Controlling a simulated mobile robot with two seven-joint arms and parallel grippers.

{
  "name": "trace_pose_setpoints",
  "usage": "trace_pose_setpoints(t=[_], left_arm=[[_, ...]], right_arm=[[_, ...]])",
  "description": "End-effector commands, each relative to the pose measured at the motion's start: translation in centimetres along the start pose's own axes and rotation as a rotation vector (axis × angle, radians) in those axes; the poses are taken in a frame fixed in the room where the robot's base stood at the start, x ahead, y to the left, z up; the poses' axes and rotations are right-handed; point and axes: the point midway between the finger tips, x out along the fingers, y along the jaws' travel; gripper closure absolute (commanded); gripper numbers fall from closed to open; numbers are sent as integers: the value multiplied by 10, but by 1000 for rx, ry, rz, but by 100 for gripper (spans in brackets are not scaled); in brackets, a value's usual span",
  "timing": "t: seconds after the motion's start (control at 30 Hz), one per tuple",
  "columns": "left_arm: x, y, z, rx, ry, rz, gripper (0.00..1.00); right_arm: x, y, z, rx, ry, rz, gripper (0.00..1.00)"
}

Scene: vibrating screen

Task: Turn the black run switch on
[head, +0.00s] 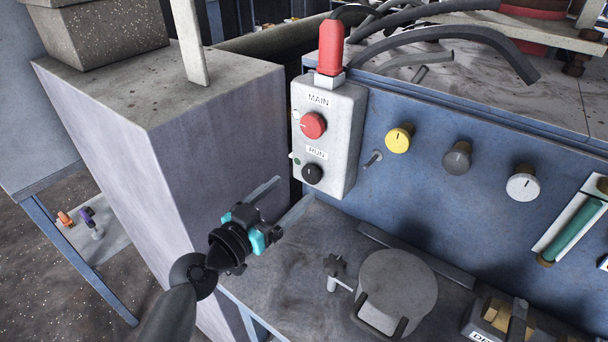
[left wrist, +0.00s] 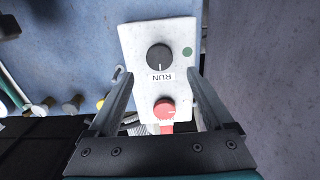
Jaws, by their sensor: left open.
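The black run switch (head: 312,174) is a round knob low on a light grey control box (head: 341,136), under the RUN label. A red MAIN knob (head: 312,125) sits above it. In the left wrist view the box appears upside down, with the black run switch (left wrist: 159,57) beyond the red knob (left wrist: 164,108). My left gripper (head: 288,194) is open and empty, in front of and below left of the run switch. In the left wrist view its two fingers (left wrist: 160,85) stand apart on either side of the box face, not touching the knob. My right gripper is not in view.
A red lamp (head: 331,48) tops the box. A small lever (head: 372,159) and yellow (head: 398,139), grey (head: 457,158) and white (head: 522,184) knobs are to its right. A grey cabinet (head: 220,130) stands close on the left. A round-lidded item (head: 398,285) sits on the bench below.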

Motion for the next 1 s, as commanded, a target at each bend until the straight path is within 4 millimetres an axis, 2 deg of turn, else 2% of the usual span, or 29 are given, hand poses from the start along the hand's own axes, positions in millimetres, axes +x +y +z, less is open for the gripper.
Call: trace_pose_setpoints(t=[0.1, 0.3, 0.5, 0.77, 1.0], left_arm=[[22, 0, -2, -3, 4, 0, 15], [45, 1, 0, -1, 1, 1, 15], [55, 1, 0, 1, 0, 1, 15], [56, 1, 0, 0, -1, 1, 15], [55, 0, 0, 0, 0, 1, 40]], right_arm=[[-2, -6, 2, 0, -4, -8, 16], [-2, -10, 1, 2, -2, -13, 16], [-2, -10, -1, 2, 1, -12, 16], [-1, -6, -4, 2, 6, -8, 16], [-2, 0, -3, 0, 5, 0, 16]])
